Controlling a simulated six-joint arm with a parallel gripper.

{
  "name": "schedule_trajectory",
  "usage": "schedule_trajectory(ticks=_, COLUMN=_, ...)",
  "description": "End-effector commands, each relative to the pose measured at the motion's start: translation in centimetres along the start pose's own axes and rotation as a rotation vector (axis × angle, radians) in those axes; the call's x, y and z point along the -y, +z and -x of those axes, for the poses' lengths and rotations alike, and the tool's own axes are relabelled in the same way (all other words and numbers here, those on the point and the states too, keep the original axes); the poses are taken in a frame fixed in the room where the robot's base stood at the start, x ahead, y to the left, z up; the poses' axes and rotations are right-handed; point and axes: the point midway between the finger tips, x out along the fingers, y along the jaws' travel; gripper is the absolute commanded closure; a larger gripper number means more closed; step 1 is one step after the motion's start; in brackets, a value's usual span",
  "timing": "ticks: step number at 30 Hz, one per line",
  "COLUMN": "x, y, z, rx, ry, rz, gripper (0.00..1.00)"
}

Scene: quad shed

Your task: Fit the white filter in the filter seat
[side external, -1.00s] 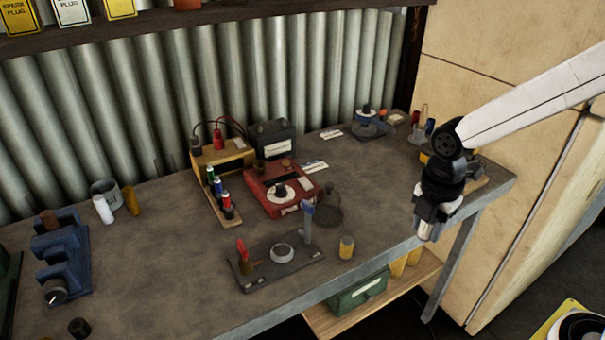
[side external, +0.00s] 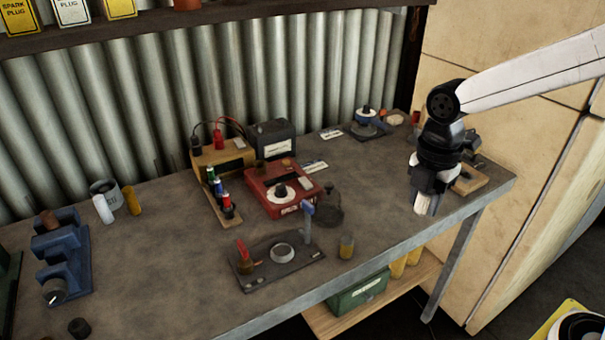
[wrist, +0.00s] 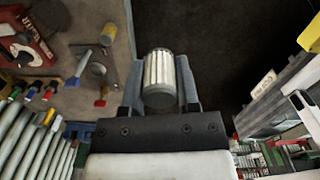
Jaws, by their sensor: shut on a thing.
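The white filter (wrist: 160,72) is a pleated white cylinder with grey metal ends, held between the two fingers of my gripper (wrist: 160,85) in the wrist view. In the side external view my gripper (side external: 428,190) is shut on the filter (side external: 422,204), which hangs below it, above the right part of the bench. A pale ring on a dark plate, which looks like the filter seat (side external: 283,252), stands near the bench's front edge, well to the left of my gripper. The ring appears empty.
On the dark plate (side external: 258,281) stand a blue-topped post (side external: 308,222) and a red-handled part (side external: 242,252). A yellow cylinder (side external: 346,247) stands to its right, with a red device (side external: 284,189) behind. The bench (side external: 390,225) is clear between the yellow cylinder and my gripper.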

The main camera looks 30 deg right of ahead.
Motion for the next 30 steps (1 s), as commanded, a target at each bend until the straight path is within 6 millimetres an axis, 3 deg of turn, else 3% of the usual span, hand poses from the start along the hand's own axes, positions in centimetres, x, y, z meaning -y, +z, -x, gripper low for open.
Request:
schedule_trajectory(ticks=11, x=-4.9, y=-2.1, z=0.8, rx=0.000, ry=0.000, rz=0.071, gripper=1.00)
schedule_trajectory(ticks=30, x=-15.9, y=-9.9, z=0.8, rx=0.000, ry=0.000, rz=0.259, gripper=1.00)
